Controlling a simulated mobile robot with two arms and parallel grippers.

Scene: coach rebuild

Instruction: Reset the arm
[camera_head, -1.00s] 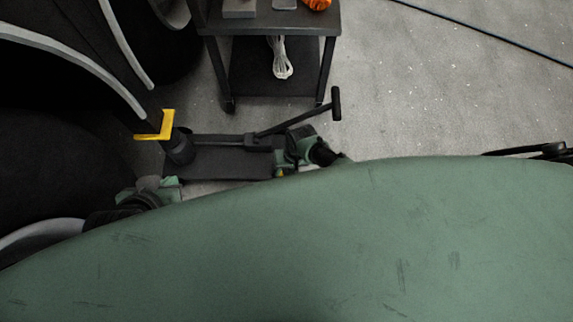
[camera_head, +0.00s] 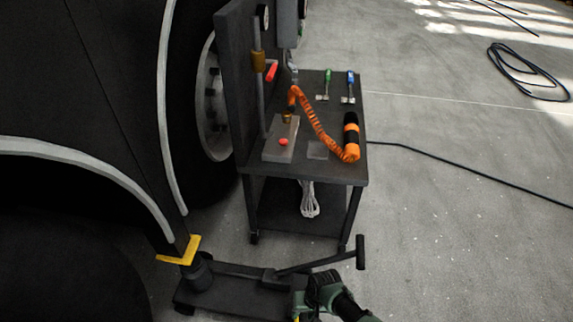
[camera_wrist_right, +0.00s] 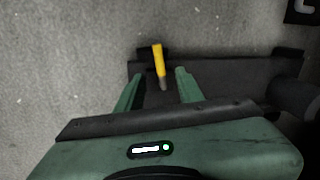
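My right gripper (camera_head: 303,306) shows at the bottom of the head view, low beside the dark floor jack (camera_head: 225,292) and under its raised handle (camera_head: 318,264). In the right wrist view my right gripper (camera_wrist_right: 160,72) has its two green fingers apart. A small yellow-handled piece with a greyish end (camera_wrist_right: 158,60) shows between them; I cannot tell whether it lies on the jack or the floor. Neither finger appears to touch it. My left gripper is out of view.
A dark wheeled cart (camera_head: 350,172) stands behind the jack, with a coiled orange hose (camera_head: 318,125) and tools on top. The coach body and wheel (camera_head: 185,110) fill the left. A yellow bracket (camera_head: 181,252) sits at the jack's left end. A black cable (camera_head: 460,175) crosses open floor.

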